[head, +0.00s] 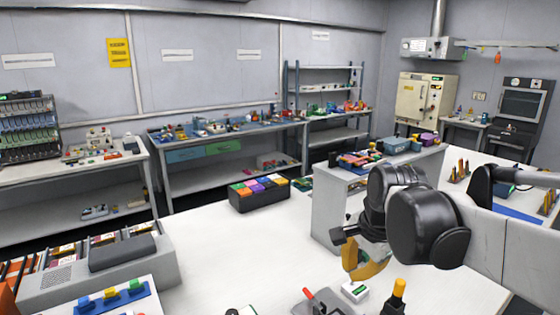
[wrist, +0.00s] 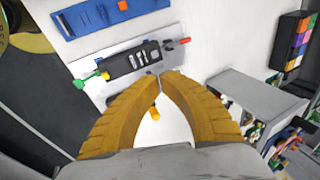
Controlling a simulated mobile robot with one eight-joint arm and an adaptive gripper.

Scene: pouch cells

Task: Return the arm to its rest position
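My gripper (head: 366,268) hangs above the white table at the lower middle right of the head view. In the wrist view, its two ribbed yellow fingers (wrist: 160,76) bow outward and come together at the tips. Nothing shows held between them. A small yellow-orange item on the white surface shows through the gap between the fingers.
Near my gripper are a small white device (head: 355,291) and a yellow-topped black cylinder (head: 398,289). A black box of coloured blocks (head: 260,194) stands further back. A grey raised shelf (head: 327,208) stands beside my arm. The middle of the white table (head: 215,240) is clear.

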